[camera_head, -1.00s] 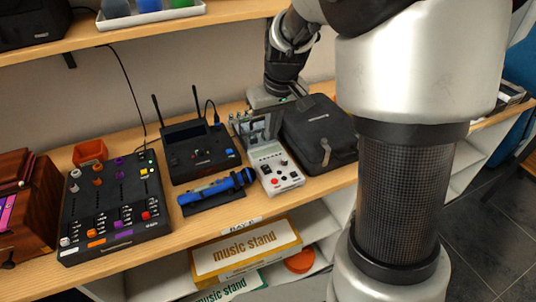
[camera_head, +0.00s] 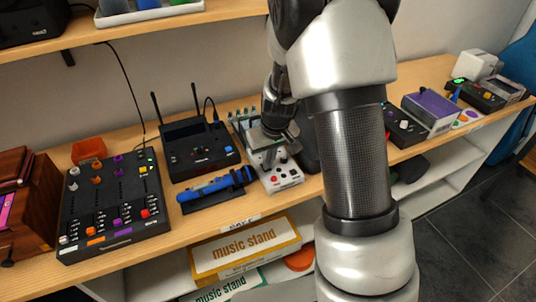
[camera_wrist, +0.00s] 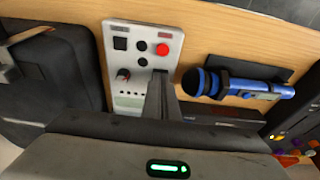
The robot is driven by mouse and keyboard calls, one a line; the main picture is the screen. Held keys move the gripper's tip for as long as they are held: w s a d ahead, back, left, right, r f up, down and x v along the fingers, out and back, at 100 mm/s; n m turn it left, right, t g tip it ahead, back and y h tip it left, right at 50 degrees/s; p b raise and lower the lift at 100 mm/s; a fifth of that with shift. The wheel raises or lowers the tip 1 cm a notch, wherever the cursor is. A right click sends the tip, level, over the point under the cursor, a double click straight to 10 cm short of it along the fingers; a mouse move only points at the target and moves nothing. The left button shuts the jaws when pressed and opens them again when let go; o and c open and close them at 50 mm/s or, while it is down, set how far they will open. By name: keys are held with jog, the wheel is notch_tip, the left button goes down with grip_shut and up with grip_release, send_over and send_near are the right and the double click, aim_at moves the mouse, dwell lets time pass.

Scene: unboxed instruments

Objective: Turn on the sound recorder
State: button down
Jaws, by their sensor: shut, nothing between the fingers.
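A slim white and grey device (camera_head: 284,184) stands on the wooden shelf top; its labels are too small to read, so I cannot tell for sure that it is the sound recorder. In the wrist view its panel (camera_wrist: 122,101) shows a red round button (camera_wrist: 163,49), a black square button (camera_wrist: 120,43), small black round buttons and a dark knob with a red mark (camera_wrist: 123,74). My gripper (camera_wrist: 158,76) is shut and empty, with its fingertips over the panel beside the black round buttons. I cannot tell whether they touch it. My gripper hides the device's middle in the head view.
A blue cylindrical instrument (camera_head: 216,184) lies on a dark stand close by the device. A black box with antennas (camera_head: 201,150) is behind it. A black mixer (camera_head: 116,210) is further left. A black bag (camera_wrist: 52,68) flanks the device. A purple box (camera_head: 431,108) stands further right.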

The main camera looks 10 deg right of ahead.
jog(key=shift+s+f+b, duration=0.2)
jog(key=shift+f+b, duration=0.15)
jog(key=shift+b, duration=0.25)
jog(key=shift+w, duration=0.1)
jog(key=shift+w+a+r, duration=0.1)
jog(key=shift+w+r, duration=0.2)
jog(key=shift+w, duration=0.4)
